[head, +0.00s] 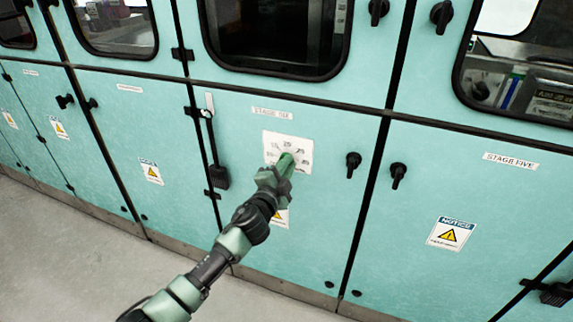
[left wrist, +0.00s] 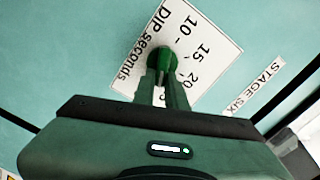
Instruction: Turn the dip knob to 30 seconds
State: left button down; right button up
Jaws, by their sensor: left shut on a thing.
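The dip dial plate (head: 302,143) is a white square with numbers in an arc, on the teal cabinet door under the STAGE SIX label. It also shows in the left wrist view (left wrist: 205,25), with "DIP seconds", 10, 15 and 20 readable. The green dip knob (left wrist: 163,58) is at the middle of the plate. My left gripper (head: 286,162) reaches the plate from below and is shut on the knob; in the left wrist view its fingers (left wrist: 162,78) are at the knob's sides. The gripper hides the knob in the head view. I cannot tell which number the knob points to.
A black door handle (head: 353,162) stands out right of the plate, with another handle (head: 398,172) beyond the door gap. A black latch (head: 217,176) is on the left. Windows line the upper cabinets. The grey floor (head: 60,250) in front is clear.

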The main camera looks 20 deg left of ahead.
pick_arm(q)
jog(key=m, duration=0.2)
jog(key=f+m, duration=0.1)
jog(key=m, duration=0.1)
jog(key=shift+d+m, duration=0.1)
jog(key=shift+m, duration=0.3)
dwell(0.4)
jog(key=c, duration=1.4)
grip_release()
jog(key=shift+c, duration=0.2)
jog(key=s, duration=0.8)
jog(key=shift+a, duration=0.35)
jog(key=shift+w, duration=0.1)
